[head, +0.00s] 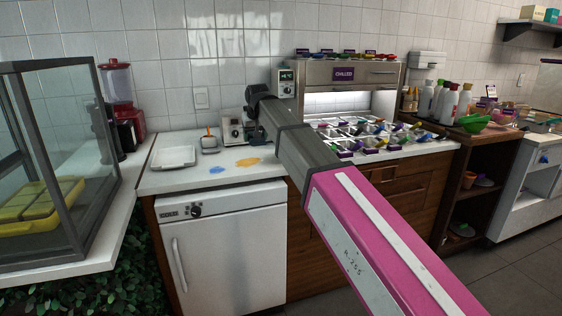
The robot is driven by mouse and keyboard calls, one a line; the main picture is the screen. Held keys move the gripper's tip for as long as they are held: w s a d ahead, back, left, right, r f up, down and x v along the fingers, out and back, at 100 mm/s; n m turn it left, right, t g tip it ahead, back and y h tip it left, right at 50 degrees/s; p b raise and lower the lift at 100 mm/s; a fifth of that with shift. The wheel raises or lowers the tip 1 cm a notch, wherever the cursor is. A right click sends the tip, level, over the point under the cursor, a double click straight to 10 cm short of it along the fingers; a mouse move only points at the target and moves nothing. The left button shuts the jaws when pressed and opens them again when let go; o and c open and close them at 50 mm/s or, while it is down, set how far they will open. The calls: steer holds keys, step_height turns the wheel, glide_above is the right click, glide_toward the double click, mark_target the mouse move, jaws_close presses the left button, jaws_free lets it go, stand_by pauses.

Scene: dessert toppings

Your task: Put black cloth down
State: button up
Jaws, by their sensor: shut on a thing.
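My arm reaches from the lower right up over the counter (187,178), its dark wrist end in front of the back wall. The fingers of my gripper are not visible past the wrist, and I cannot make out what they hold. I cannot make out a black cloth anywhere. A blue spill (216,170) and an orange spill (248,162) lie on the white counter, left of and below the wrist in the picture.
A white tray (173,157) and a small grey container (209,145) stand on the counter. A grey appliance (232,130) is behind the spills. A glass case (45,150) stands at left, a chilled topping station (345,73) at right. Bare counter shows around the spills.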

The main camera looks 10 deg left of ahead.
steer(key=shift+w+a, duration=0.1)
steer(key=shift+a, duration=0.15)
steer(key=w+d+f, duration=0.4)
steer(key=w+d, duration=0.1)
steer(key=w+d+f, duration=0.2)
steer(key=d, duration=0.1)
steer(key=shift+w+f, duration=0.3)
steer(key=shift+w, duration=0.1)
steer(key=shift+f, duration=2.05)
steer(key=shift+f, duration=0.15)
steer(key=o, duration=0.9)
steer(key=shift+c, duration=0.2)
steer(key=v, duration=1.2)
